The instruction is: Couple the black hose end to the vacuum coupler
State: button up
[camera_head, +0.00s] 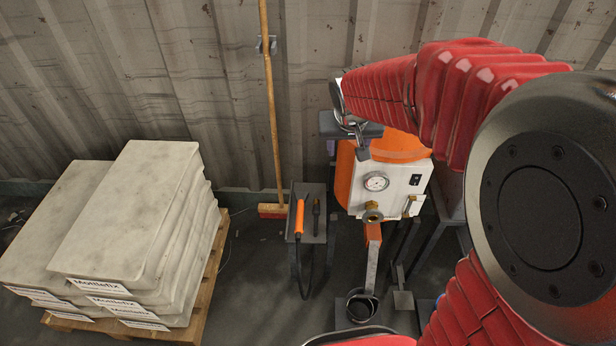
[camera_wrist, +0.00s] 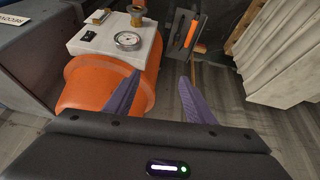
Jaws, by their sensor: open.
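The vacuum unit is an orange drum (camera_head: 344,180) with a white front box (camera_head: 390,186). A brass coupler (camera_head: 372,215) sticks out low on that box; it also shows at the top of the wrist view (camera_wrist: 137,14). A black hose end (camera_head: 316,212) sits on a small grey stand (camera_head: 307,190) left of the unit, beside an orange-handled tool (camera_head: 300,216). A dark hose hangs below the stand. My gripper (camera_wrist: 160,78) is open and empty, with purple fingers apart above the orange drum. In the head view its fingers are hard to make out.
A pallet of Mottlefix bags (camera_head: 130,220) stands at the left. A broom (camera_head: 270,120) leans on the corrugated wall behind the stand. A round gauge (camera_head: 376,182) and a small valve (camera_head: 409,205) are on the white box. Floor between pallet and stand is mostly clear.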

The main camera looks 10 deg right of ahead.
jog(key=w+a+r+x, duration=0.1)
jog(key=w+a+x, duration=0.1)
jog(key=x, duration=1)
jog(key=w+a+r+x, duration=0.1)
jog(key=w+x, duration=0.2)
jog(key=x, duration=0.9)
jog(key=w+a+f, duration=0.1)
jog(key=f, duration=1.1)
jog(key=w+a+f, duration=0.2)
jog(key=f, duration=1.1)
jog(key=shift+f+m+g+y, duration=0.25)
jog(key=shift+m+g+y, duration=0.05)
jog(key=shift+g+y, duration=0.1)
send_over(316, 212)
jog(key=s, duration=0.2)
jog(key=shift+s+f, duration=0.2)
jog(key=shift+f, duration=3.6)
jog(key=shift+w+d+f, duration=0.1)
jog(key=shift+f, duration=0.05)
jog(key=shift+f, duration=0.1)
jog(key=shift+x, duration=2.5)
